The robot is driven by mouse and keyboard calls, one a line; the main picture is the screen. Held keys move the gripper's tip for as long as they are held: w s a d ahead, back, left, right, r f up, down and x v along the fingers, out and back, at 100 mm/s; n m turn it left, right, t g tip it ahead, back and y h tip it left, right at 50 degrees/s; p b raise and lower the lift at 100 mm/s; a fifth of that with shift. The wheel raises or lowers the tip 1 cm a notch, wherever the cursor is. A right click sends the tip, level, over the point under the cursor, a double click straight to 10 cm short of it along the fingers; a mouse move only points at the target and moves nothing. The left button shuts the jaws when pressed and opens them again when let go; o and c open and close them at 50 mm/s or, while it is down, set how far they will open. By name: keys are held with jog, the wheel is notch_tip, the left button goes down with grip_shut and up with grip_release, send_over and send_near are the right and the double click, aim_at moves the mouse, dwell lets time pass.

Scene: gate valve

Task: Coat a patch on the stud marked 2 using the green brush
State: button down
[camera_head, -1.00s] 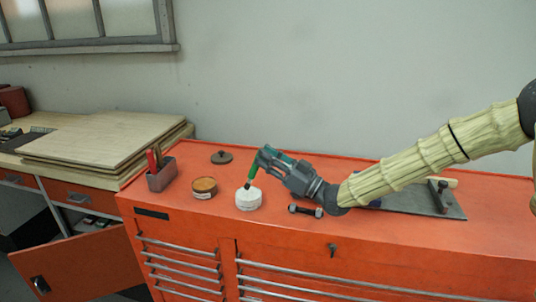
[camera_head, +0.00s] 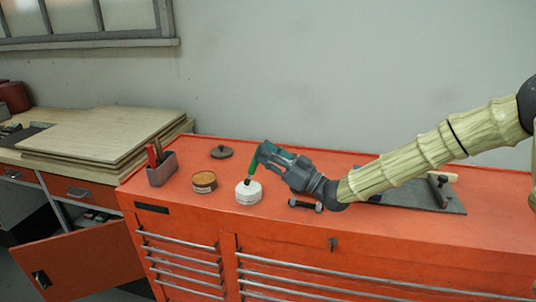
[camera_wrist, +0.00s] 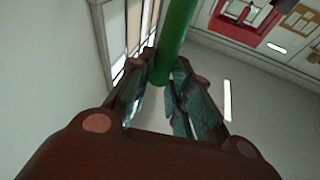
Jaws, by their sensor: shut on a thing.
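The green brush (camera_head: 253,163) is held in my gripper (camera_head: 262,153), its dark tip pointing down at the top of a white round tin (camera_head: 249,193). I cannot tell whether the tip touches the tin's contents. In the wrist view the green handle (camera_wrist: 176,38) stands between the fingers of my gripper (camera_wrist: 160,82). A dark stud with thicker ends (camera_head: 305,205) lies below my wrist. A grey plate (camera_head: 450,207) at right bears dark studs (camera_head: 440,182), partly hidden by my arm. I cannot read a number 2 on any stud.
An open brown-topped tin (camera_head: 204,182) and a dark round lid (camera_head: 221,152) are to the left. A grey holder (camera_head: 162,171) with red-handled items stands at the orange chest's (camera_head: 400,240) left end. Wooden boards (camera_head: 105,134) lie on the bench beyond. The chest's front strip is clear.

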jog(key=shift+f+b, duration=0.45)
jog(key=shift+f, duration=0.1)
dwell(0.7)
jog(key=shift+r, duration=0.1)
dwell(0.5)
notch_tip(320, 180, up, 7)
jog(key=p, duration=0.2)
dwell(0.8)
jog(key=shift+d, duration=0.1)
dwell(0.3)
